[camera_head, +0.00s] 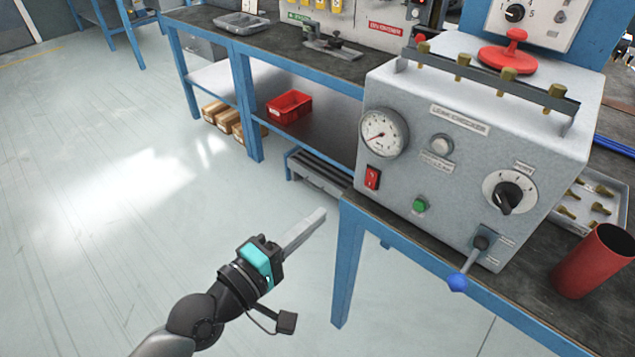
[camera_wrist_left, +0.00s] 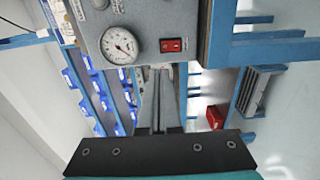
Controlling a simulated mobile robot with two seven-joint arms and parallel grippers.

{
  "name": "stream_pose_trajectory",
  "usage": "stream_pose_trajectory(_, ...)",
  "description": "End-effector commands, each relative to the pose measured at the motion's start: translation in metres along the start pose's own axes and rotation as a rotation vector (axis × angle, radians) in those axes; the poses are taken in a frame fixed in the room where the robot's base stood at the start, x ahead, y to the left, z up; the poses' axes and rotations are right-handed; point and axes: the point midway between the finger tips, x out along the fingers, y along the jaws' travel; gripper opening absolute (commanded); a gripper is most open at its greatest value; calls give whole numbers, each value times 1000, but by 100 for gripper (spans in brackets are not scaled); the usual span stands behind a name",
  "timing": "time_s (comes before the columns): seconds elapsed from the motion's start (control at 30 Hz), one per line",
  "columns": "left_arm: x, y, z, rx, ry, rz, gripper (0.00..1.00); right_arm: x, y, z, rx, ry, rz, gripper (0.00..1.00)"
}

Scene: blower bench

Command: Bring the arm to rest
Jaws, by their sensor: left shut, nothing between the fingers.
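My left gripper (camera_head: 303,228) is in the lower middle of the head view, over the open floor left of the near bench. Its fingers are together and hold nothing. In the left wrist view the shut fingers (camera_wrist_left: 158,100) point toward the grey test box. The grey test box (camera_head: 440,165) stands on the bench, to the right of and apart from the gripper. It carries a round gauge (camera_head: 383,133), a red switch (camera_head: 373,178), a green button (camera_head: 420,205), a black knob (camera_head: 509,197) and a blue-tipped lever (camera_head: 458,281). My right gripper is in neither view.
The near bench's blue front edge (camera_head: 440,267) and leg (camera_head: 348,260) are close right of the gripper. A red cylinder (camera_head: 594,262) stands at the right. A red bin (camera_head: 289,107) sits on the back bench's lower shelf. The floor (camera_head: 90,230) at left is clear.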

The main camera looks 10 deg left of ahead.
Motion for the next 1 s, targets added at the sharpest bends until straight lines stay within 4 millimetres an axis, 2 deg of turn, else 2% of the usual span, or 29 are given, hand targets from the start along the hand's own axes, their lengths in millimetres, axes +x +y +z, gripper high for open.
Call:
stream_pose_trajectory(0.17,0,-3,-1,6,4,-6,0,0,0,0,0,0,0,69)
stream_pose_trajectory(0.27,1,-20,-10,47,26,-45,0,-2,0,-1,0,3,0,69)
stream_pose_trajectory(0.33,0,-46,-21,109,53,-103,0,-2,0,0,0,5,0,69)
stream_pose_trajectory(0.47,-11,-115,-48,275,101,-271,0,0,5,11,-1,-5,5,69)
stream_pose_trajectory(0.5,-17,-138,-55,329,109,-330,0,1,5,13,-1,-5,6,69)
stream_pose_trajectory(0.67,-55,-226,-75,533,94,-572,0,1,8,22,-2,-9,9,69)
stream_pose_trajectory(0.8,-102,-296,-79,690,19,-783,0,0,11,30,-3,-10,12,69)
stream_pose_trajectory(0.87,-125,-324,-77,751,-31,-871,0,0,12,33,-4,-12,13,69)
stream_pose_trajectory(1.0,-186,-381,-60,874,-190,-1060,0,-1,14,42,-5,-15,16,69)
